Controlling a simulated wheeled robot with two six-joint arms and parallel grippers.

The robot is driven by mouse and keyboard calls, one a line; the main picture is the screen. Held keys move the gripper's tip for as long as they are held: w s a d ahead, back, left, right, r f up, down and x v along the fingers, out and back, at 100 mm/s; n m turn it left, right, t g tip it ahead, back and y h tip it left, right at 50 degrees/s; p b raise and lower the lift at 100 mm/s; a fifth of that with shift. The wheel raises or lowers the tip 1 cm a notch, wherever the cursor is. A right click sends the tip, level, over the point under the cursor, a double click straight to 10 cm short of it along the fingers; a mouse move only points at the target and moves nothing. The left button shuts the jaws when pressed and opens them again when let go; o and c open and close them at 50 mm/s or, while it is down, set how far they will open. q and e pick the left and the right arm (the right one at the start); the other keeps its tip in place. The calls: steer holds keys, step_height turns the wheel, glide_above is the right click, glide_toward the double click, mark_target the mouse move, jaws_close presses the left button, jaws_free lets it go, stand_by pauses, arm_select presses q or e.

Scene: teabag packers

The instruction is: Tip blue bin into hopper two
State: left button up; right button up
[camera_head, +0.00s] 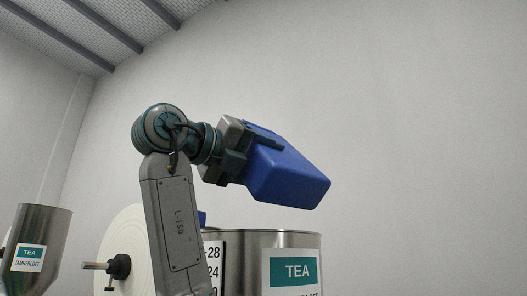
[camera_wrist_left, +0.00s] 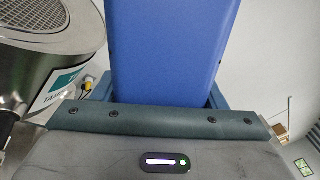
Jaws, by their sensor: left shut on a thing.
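The blue bin (camera_head: 290,178) is up in the air in the head view, tilted with its far end lower and to the right. My left gripper (camera_head: 247,158) is shut on its near end, with a finger along its side. The bin is above a steel hopper (camera_head: 240,272) with a TEA label, and apart from it. The bin's opening and contents are hidden. In the left wrist view the bin (camera_wrist_left: 175,45) stands between the fingers. A steel hopper with a mesh top (camera_wrist_left: 20,75) is at the left there. No hopper number is readable. My right gripper is out of view.
Another TEA hopper (camera_head: 45,222) stands at the far left. A white roll (camera_head: 122,225) on a spindle and a panel with numbers (camera_head: 214,258) are beside my arm. A small blue piece (camera_head: 202,218) shows behind the arm. The air to the right is clear before a plain wall.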

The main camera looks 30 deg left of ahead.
arm_select(q)
steer(key=shift+w+a+r, duration=0.15)
steer(key=shift+w+a, duration=0.2)
steer(key=shift+a, duration=0.05)
steer(key=w+a, duration=0.1)
steer(key=w, duration=0.1)
steer(key=shift+w+a+p, duration=0.4)
steer(key=w+a+n+p, duration=0.1)
steer(key=w+a, duration=0.4)
steer(key=w, duration=0.2)
steer(key=shift+a+f+n, duration=0.15)
steer(key=shift+f+n, duration=0.15)
steer(key=shift+n, duration=0.1)
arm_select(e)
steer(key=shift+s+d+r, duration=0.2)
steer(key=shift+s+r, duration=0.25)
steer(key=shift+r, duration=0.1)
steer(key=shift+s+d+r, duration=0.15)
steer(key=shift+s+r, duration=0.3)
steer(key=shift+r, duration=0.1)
arm_select(q)
steer(key=shift+w+a, duration=0.1)
steer(key=shift+w, duration=0.05)
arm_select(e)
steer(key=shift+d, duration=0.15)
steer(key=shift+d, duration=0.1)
